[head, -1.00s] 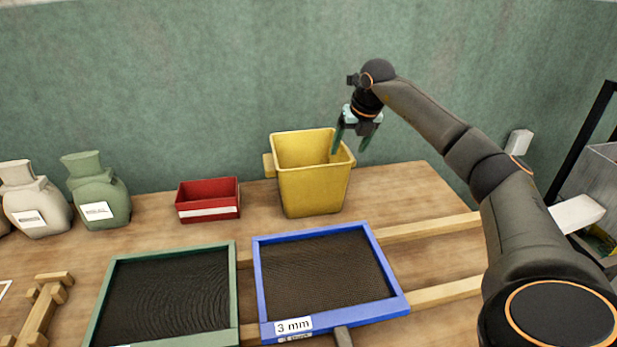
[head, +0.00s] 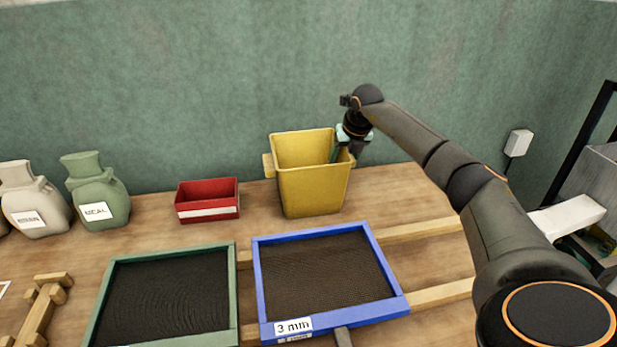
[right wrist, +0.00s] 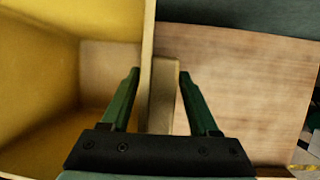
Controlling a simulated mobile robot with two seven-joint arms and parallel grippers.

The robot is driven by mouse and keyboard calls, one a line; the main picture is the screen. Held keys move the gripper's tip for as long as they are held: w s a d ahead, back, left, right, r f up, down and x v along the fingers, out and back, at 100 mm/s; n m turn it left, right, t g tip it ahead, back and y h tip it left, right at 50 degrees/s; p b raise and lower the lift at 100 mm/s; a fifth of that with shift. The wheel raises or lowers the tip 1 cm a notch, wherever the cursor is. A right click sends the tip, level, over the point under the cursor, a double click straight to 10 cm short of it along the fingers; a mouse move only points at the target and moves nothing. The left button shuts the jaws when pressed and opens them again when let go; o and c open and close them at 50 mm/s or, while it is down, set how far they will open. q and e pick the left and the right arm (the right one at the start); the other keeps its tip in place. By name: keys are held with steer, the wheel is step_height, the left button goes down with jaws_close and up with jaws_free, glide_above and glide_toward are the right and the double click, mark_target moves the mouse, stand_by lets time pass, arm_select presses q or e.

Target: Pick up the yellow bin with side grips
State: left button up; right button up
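The yellow bin (head: 312,190) stands upright on the wooden table behind the blue sieve. It is open at the top, with a wooden side grip (head: 268,166) on its left. My right gripper (head: 345,152) is at the bin's right rim. In the right wrist view my right gripper (right wrist: 158,85) is open. One green finger is inside the bin (right wrist: 40,60) and the other is outside, with the bin's wall and the right wooden grip (right wrist: 162,95) between them. Neither finger clearly touches them. My left gripper is not in view.
A red box (head: 208,200) sits left of the bin. The blue sieve (head: 376,240) and green sieve (head: 235,290) lie in front on wooden rails (head: 425,226). Sacks (head: 98,190) stand at the far left. The green wall (head: 200,70) is close behind the bin.

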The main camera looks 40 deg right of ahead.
jaws_close()
steer(key=shift+r, duration=0.2)
stand_by(0.5)
